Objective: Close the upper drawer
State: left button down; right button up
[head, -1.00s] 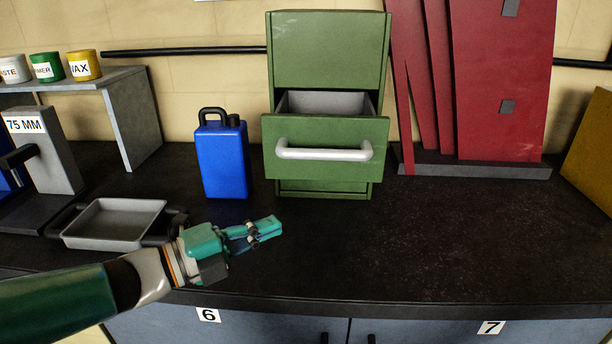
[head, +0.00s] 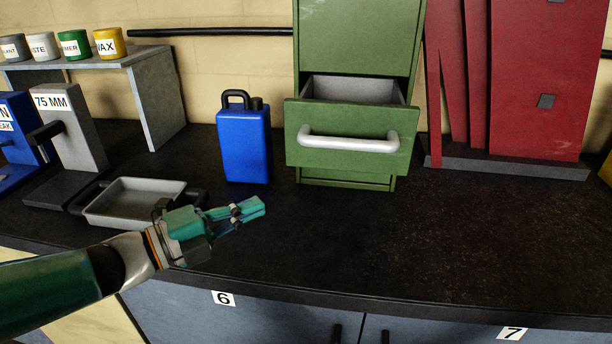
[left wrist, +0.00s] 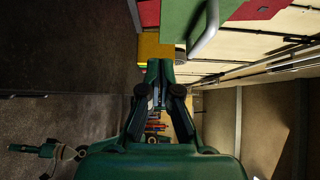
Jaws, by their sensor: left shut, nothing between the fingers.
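A green cabinet (head: 357,40) stands at the back of the dark bench. Its upper drawer (head: 345,158) is pulled out, with the grey inside showing, and has a pale bar handle (head: 348,140). The drawer and its handle also show at the top of the left wrist view (left wrist: 205,28). My left gripper (head: 256,207) is shut and empty, in front of the blue can and to the lower left of the drawer, apart from it. In the left wrist view its fingers (left wrist: 160,80) are together.
A blue can (head: 244,145) stands just left of the cabinet. A grey tray (head: 130,200) lies behind my left wrist. Red panels (head: 530,80) in a rack stand to the right. The bench top (head: 400,235) in front of the drawer is clear.

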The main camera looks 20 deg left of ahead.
pick_arm(q)
jog(key=w+a+p+x, duration=0.1)
jog(key=a+p+x, duration=0.1)
jog(key=x, duration=1.1)
jog(key=shift+w+a+p, duration=0.2)
jog(key=shift+a+p, duration=0.05)
jog(key=shift+p, duration=0.45)
pick_arm(e)
notch_tip(320, 180, up, 3)
jog(key=shift+r, duration=0.2)
